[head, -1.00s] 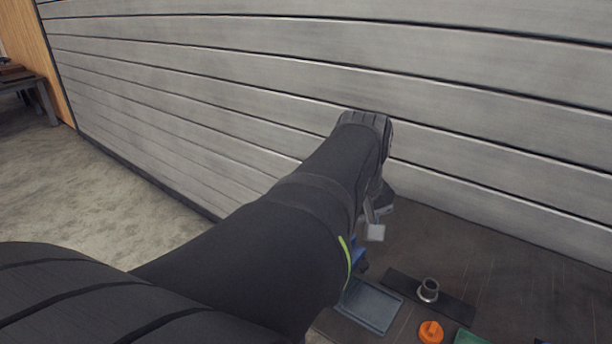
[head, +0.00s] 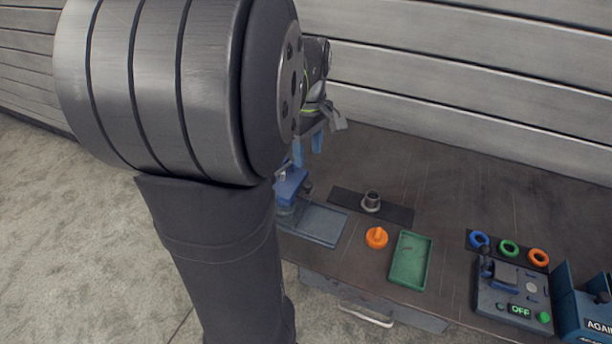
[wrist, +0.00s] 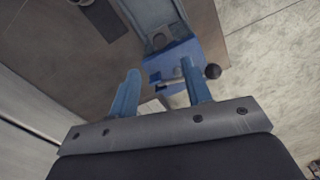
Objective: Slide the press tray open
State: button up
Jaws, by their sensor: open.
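The blue press (head: 290,186) stands at the left of the dark bench, partly hidden behind my arm. A flat grey-blue tray (head: 322,226) lies at its foot, and its left part is hidden. I cannot tell how far out the tray is. My gripper (head: 308,150) is above and slightly behind the press, with its blue fingers pointing down, apart and empty. In the wrist view, the open gripper (wrist: 162,84) faces the blue press body (wrist: 175,66), which has a dark round knob (wrist: 212,72) beside the right finger. I see no clear contact.
A grey flanged pipe (head: 371,202) stands on a dark mat. An orange knobbed part (head: 376,238) and a green tray (head: 410,262) lie nearby. Coloured rings (head: 509,249) and a control box (head: 512,297) reading OFF are at right. The slatted wall (head: 460,70) bounds the back.

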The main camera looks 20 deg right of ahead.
aim_at(308, 184)
notch_tip(308, 184, down, 9)
jog(key=shift+f, duration=0.15)
grip_shut()
